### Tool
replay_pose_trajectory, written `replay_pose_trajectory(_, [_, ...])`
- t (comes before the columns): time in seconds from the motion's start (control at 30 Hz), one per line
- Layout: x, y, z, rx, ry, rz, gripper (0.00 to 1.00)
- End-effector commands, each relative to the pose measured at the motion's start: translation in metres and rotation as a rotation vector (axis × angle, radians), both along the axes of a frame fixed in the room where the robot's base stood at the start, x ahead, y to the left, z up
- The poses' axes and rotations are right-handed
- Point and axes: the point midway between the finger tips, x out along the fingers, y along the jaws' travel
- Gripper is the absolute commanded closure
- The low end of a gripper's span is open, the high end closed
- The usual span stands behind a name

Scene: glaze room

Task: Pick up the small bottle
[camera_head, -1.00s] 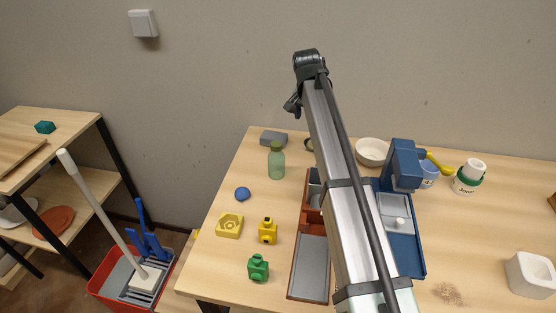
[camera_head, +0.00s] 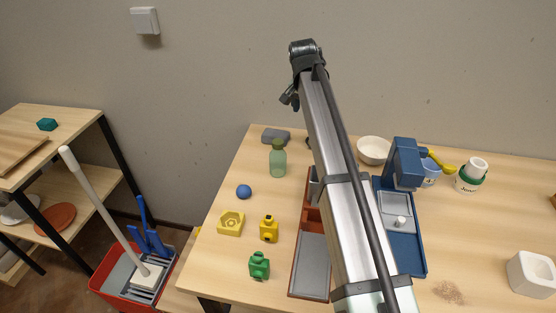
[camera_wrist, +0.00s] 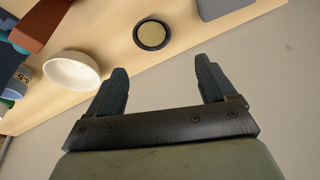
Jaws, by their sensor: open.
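The small bottle (camera_head: 278,161) is green with a darker green cap. It stands upright near the back left of the table in the head view, left of my arm. I do not make it out in the wrist view. My gripper (camera_wrist: 161,66) is open and empty in the wrist view, its two dark fingers apart. In the head view my gripper (camera_head: 289,97) appears above and behind the bottle, against the wall, and its fingers look small and unclear.
A grey block (camera_head: 275,136) lies behind the bottle. A blue ball (camera_head: 244,191), a yellow holder (camera_head: 231,223) and toy blocks stand in front. A brown divided box (camera_head: 311,245) is partly behind my arm. The wrist view shows a round dark dish (camera_wrist: 152,35) and white bowl (camera_wrist: 80,72).

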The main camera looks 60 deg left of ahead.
Motion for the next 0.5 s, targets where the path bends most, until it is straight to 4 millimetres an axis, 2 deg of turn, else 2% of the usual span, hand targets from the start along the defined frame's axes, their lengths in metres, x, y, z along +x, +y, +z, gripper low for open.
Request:
replay_pose_trajectory(0.1, [-0.020, -0.009, 0.025, 0.031, -0.011, 0.016, 0.16])
replay_pose_trajectory(0.2, [-0.041, -0.021, 0.040, 0.065, -0.001, 0.033, 0.16])
replay_pose_trajectory(0.33, [-0.064, -0.034, 0.053, 0.100, 0.023, 0.069, 0.16])
replay_pose_trajectory(0.5, [-0.093, -0.053, 0.062, 0.122, 0.044, 0.205, 0.16])
